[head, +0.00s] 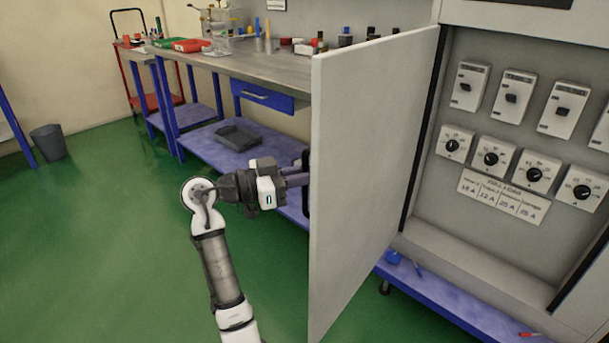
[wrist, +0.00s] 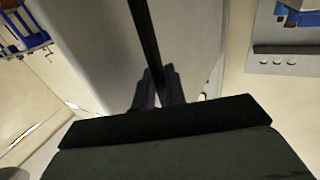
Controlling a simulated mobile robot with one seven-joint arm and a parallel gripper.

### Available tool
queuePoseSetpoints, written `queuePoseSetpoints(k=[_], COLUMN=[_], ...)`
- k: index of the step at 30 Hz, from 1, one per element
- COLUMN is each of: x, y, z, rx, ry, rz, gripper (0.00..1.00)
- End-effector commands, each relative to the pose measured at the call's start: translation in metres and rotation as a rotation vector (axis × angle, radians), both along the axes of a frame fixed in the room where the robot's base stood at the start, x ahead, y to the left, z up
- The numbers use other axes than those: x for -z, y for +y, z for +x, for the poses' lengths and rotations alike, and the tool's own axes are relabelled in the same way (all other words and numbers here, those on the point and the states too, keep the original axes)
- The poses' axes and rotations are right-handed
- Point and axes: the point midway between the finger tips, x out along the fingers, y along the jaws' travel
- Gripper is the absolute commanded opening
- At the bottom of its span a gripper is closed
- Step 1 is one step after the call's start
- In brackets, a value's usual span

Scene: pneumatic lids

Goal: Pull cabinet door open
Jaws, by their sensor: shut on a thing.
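The cabinet door (head: 365,150) is a pale grey panel. It stands swung wide open, roughly edge-on in the head view, with the cabinet inside showing to its right. A dark handle (head: 306,197) is on the door's left face, mostly hidden by the door's edge. My gripper (head: 300,178) reaches it from the left and is shut on it. In the wrist view a black bar (wrist: 147,45), the handle, runs down between my gripper's fingers (wrist: 158,92). The fingertips are shadowed there.
The open cabinet (head: 500,130) holds several dials and switches. A workbench (head: 285,68) with a blue drawer (head: 262,96) and a lower shelf stands behind the door. A grey bin (head: 49,142) is far left. Green floor (head: 110,240) is clear left of my arm.

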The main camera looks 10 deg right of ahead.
Motion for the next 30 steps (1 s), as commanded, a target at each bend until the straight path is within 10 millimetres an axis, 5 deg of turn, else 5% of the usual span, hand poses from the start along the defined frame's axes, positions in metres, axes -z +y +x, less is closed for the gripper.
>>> queuePoseSetpoints(k=[14,15,18,30], x=[0.0,0.0,0.0,0.0], y=[0.0,0.0,0.0,0.01], z=[0.0,0.0,0.0,-0.001], rx=[-0.001,-0.001,0.0,-0.003], ry=[0.001,0.001,0.001,0.0], rz=[0.0,0.0,0.0,-0.001], gripper=[0.0,0.18,0.3,0.3])
